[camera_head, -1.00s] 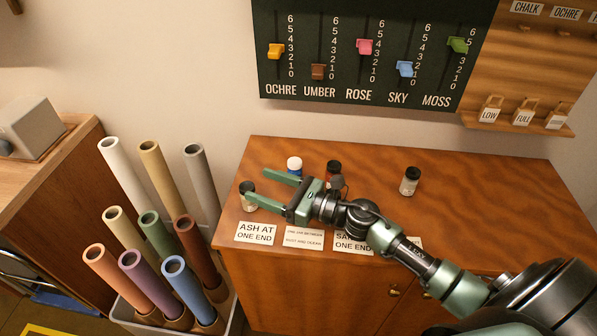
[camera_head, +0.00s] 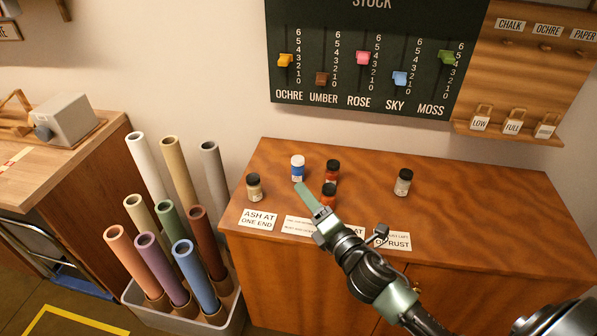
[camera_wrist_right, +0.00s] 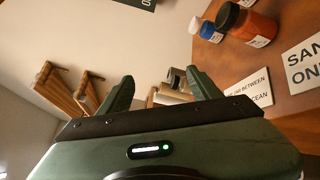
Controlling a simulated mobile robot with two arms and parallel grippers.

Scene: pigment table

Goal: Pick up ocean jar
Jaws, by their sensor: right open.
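A blue jar with a white lid (camera_head: 297,169), the only blue one, stands upright at the back left of the wooden cabinet top; its label is too small to read. It also shows in the right wrist view (camera_wrist_right: 209,30), right of the fingers. My right gripper (camera_head: 312,203) is open and empty, in front of the blue jar and apart from it in the picture. One finger points up and left towards the jar; the other is largely hidden in the head view. My left gripper is in neither view.
An orange-red jar (camera_head: 328,196) stands close beside my right gripper, with a red jar (camera_head: 332,172) behind. Label cards (camera_head: 259,218) line the front edge. The cabinet top (camera_head: 480,205) is clear at right.

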